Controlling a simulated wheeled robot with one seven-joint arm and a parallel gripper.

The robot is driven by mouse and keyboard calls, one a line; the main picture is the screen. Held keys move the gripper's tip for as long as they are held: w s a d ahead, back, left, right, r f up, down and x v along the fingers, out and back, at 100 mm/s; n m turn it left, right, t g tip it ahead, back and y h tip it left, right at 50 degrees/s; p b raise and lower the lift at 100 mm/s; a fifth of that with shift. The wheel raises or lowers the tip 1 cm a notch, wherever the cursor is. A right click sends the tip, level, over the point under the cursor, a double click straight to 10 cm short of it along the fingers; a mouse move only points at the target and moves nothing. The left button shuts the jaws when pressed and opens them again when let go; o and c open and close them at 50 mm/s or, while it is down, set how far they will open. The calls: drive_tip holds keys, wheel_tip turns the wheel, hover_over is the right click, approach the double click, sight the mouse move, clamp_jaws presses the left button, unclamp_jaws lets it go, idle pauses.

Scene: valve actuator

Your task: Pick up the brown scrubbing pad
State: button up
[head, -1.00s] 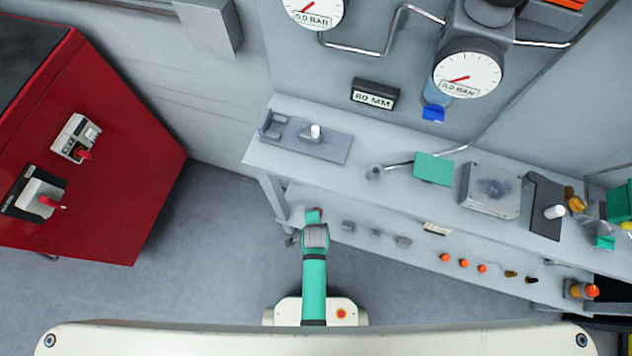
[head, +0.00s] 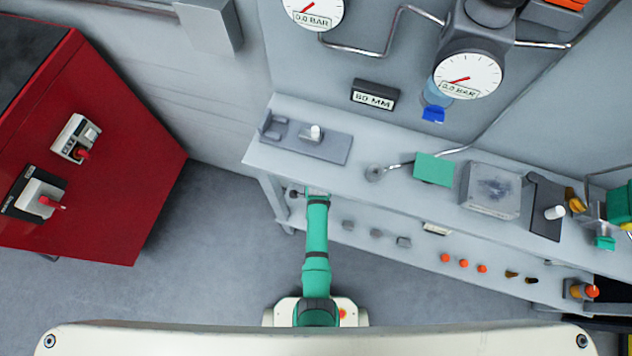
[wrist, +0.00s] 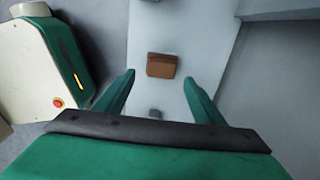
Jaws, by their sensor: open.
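The brown scrubbing pad (wrist: 161,65) is a small brown block on a pale, narrow surface in the wrist view. It lies ahead of my gripper (wrist: 159,79), roughly midway between the two green fingertips in the picture. The fingers are open with nothing between them that I can see held. In the head view my green arm reaches to the left front edge of the grey bench. The fingers cannot be made out there, and the pad does not show in that view.
The grey bench (head: 300,167) has a lower shelf (head: 400,257) with several grey blocks and orange buttons. A green block (head: 434,169) lies on the bench top. A red cabinet (head: 130,170) stands left, with clear floor between.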

drive_tip(key=shift+w+a+f, duration=0.1)
drive_tip(key=shift+a+f, duration=0.05)
drive_tip(key=shift+f, duration=1.25)
drive_tip(key=shift+w+a+f, duration=0.1)
drive_tip(key=shift+a+f, duration=0.05)
drive_tip(key=shift+f, duration=1.2)
drive_tip(key=c, duration=1.1)
